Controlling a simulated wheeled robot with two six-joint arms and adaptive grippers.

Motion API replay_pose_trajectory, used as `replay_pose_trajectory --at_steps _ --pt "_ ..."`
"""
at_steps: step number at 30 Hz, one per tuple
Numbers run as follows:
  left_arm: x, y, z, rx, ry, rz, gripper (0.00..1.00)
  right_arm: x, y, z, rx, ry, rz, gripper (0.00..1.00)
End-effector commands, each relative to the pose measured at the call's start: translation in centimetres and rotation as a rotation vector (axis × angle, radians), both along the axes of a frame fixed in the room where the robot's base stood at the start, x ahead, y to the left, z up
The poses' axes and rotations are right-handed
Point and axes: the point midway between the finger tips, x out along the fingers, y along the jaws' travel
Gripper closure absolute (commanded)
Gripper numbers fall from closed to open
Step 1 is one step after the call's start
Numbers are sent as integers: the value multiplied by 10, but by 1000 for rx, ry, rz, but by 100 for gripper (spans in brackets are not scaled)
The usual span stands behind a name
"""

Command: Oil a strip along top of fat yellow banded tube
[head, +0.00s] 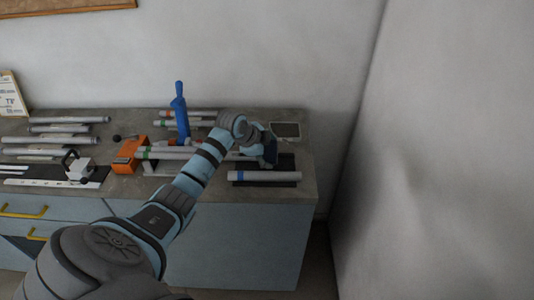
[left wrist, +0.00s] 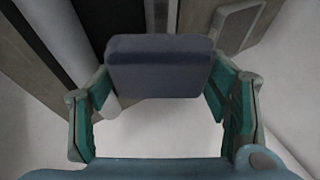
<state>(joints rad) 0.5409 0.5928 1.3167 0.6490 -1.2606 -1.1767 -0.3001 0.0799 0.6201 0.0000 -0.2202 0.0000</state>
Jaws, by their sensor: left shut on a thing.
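My left gripper (head: 257,140) reaches over the right part of the bench. It is shut on a dark blue-grey block (left wrist: 158,68), which sits between both fingers in the left wrist view. The block also shows as a dark blue patch in the head view (head: 270,152). A pale tube (left wrist: 62,40) runs beside a dark strip at the upper left of the left wrist view; the block's left edge is near it. I cannot make out a yellow band on any tube. My right gripper is not in view.
A blue-banded tube (head: 264,176) lies at the bench's front right. An orange box (head: 128,155), an upright blue tool (head: 180,112) and several tubes stand or lie to the left. A flat grey-framed plate (head: 286,130) lies behind my gripper. A wall rises at right.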

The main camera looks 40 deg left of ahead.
Motion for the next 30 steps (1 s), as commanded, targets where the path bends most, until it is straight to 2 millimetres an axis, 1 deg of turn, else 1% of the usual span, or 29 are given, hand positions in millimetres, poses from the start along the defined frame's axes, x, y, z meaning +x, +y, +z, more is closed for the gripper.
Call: replay_pose_trajectory --at_steps 1,17,30 --pt "1 0 -2 0 -1 0 52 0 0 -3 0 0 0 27" --pt "1 1 0 0 -1 0 52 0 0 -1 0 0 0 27" --pt "4 3 -8 0 -1 0 52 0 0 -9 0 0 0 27"
